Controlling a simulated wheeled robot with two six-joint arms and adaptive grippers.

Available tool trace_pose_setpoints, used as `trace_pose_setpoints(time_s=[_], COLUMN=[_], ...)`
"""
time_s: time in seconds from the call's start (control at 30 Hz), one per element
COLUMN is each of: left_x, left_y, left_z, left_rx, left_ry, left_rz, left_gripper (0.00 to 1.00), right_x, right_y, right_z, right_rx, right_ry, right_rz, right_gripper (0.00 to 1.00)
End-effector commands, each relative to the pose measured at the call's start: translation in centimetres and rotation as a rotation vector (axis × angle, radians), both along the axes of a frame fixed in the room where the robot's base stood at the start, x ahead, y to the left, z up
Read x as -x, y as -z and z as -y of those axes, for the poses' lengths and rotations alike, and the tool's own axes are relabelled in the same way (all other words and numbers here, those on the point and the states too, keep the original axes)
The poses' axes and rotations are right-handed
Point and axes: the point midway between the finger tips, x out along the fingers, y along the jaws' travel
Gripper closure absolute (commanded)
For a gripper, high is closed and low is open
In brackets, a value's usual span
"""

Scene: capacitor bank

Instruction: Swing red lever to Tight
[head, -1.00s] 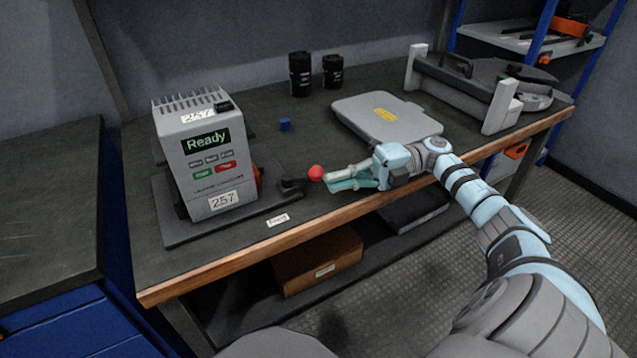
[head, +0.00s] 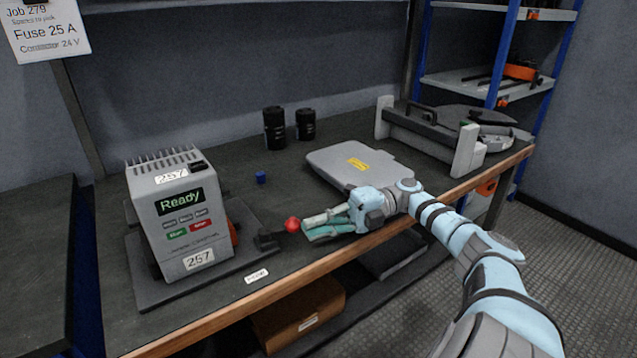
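The red knob (head: 292,225) of the lever sits just right of a black block (head: 267,241) on the bench, beside the grey unit (head: 182,215) whose screen reads "Ready". The lever's shaft is hard to make out. My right gripper (head: 305,228) reaches in from the right, with its fingertips right at the knob. One finger is pale and the other teal. I cannot tell whether they grip the knob or only touch it. A small white label (head: 257,276), too blurred to read, lies in front of the block. My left gripper is out of view.
A grey flat case (head: 335,160) lies behind my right gripper. Two black cylinders (head: 275,130) and a small blue piece (head: 261,177) stand farther back. A grey fixture (head: 467,150) is at the right end. The wooden front edge (head: 290,290) runs below my arm.

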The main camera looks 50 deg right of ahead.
Motion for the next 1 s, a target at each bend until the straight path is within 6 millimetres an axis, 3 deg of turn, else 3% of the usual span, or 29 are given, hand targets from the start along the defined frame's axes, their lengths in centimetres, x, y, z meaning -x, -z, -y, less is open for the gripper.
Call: trace_pose_setpoints(time_s=[0.3,0.5,1.0], left_x=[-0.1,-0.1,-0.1], left_y=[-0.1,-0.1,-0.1], left_z=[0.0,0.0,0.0], left_rx=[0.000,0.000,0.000], left_ry=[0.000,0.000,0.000], left_rz=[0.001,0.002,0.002], left_gripper=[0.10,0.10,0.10], right_x=[0.2,0.6,0.5], right_y=[-6.1,-9.1,-9.9], right_z=[0.1,0.2,0.1], right_rx=[0.002,0.004,-0.003], right_ry=[0.005,0.006,0.003], right_rz=[0.009,0.006,0.011], right_gripper=[1.00,1.00,1.00])
